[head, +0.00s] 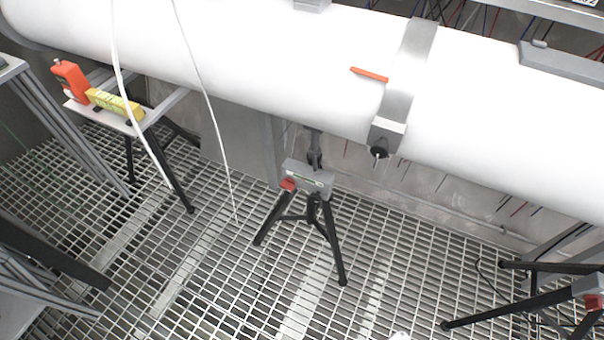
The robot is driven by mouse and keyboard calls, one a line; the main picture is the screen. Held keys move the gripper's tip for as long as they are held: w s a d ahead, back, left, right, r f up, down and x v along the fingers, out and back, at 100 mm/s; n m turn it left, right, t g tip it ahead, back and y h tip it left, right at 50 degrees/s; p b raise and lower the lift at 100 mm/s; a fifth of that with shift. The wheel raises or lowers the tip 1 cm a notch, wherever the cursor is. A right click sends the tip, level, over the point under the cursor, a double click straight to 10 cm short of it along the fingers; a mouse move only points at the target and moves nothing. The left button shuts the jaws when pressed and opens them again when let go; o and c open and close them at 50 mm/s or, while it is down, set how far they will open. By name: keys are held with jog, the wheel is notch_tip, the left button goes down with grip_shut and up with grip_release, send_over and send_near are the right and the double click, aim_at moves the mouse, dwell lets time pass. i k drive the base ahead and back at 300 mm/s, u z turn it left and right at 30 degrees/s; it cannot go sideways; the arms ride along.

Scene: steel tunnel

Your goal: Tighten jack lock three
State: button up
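A black tripod jack (313,206) stands on the floor grating under the big white pipe (270,70). Its grey head block (308,178) has a red knob or lock (288,184) on its left side, and a post rises from it toward the pipe. A second black tripod (540,300) is cut off at the right edge, with a grey block and a red part (593,301) on it. I see no readable number, so I cannot tell which lock is three. My gripper is not in view.
A small platform at left (75,106) holds an orange device (70,82) and a yellow level-like tool (115,104). Thin white cables (205,95) hang before the pipe. A grey clamp band (410,70) wraps the pipe. The grating (200,270) in front is mostly clear.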

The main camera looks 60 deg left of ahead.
aim_at(288, 184)
jog(key=u, duration=1.95)
